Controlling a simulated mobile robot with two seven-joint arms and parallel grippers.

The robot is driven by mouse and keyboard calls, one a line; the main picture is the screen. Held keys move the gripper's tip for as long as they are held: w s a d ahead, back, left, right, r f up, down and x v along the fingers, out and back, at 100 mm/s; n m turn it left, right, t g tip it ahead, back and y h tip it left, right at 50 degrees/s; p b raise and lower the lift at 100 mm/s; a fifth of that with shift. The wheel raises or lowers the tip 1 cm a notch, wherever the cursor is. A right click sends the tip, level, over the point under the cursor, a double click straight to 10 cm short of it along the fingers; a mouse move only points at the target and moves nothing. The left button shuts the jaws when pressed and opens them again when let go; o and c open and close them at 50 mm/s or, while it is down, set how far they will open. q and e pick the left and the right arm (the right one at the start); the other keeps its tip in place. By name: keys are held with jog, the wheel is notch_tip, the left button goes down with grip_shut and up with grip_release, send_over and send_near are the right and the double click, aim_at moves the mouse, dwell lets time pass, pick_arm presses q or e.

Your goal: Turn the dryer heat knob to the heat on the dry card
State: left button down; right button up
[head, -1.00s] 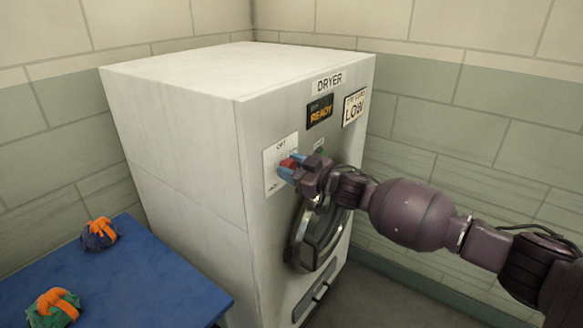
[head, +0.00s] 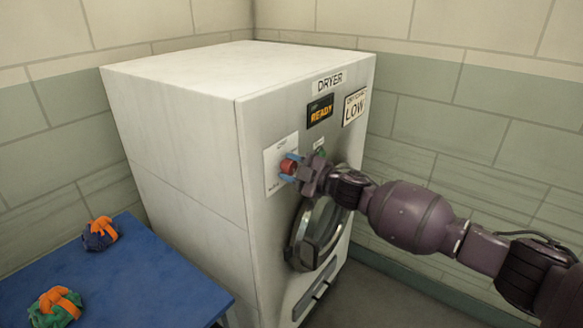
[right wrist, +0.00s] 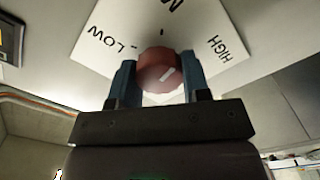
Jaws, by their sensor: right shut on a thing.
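The dryer (head: 185,130) is a tall white machine. The dry card (head: 355,107) at its top right reads LOW. The red heat knob (head: 289,167) sits on a white dial plate (head: 275,183) on its front. In the right wrist view the knob (right wrist: 158,70) lies between the two blue fingers of my right gripper (right wrist: 155,82), which is shut on it. The plate (right wrist: 215,25) there shows LOW at left, a partly cut-off M at top and HIGH at right. My left gripper is out of view.
A dark display (head: 320,112) on the dryer reads READY in orange. The round door (head: 318,235) is below my right gripper. A blue table (head: 150,285) at lower left holds two bundles with orange straps (head: 101,234) (head: 55,307). Tiled walls stand behind.

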jog(key=n, duration=0.4)
jog(key=shift+f+n, duration=0.15)
jog(key=shift+n, duration=0.25)
jog(key=n+b, duration=0.1)
jog(key=n, duration=0.4)
jog(key=shift+f+b, duration=0.1)
jog(key=shift+b, duration=0.2)
jog(key=n+b, duration=0.1)
jog(key=n, duration=0.4)
jog(key=shift+f+n, duration=0.1)
jog(key=shift+n, duration=0.3)
jog(key=n+b, duration=0.1)
jog(key=n, duration=0.3)
jog(key=o, duration=0.9)
jog(key=shift+o, duration=0.2)
jog(key=shift+d, duration=0.1)
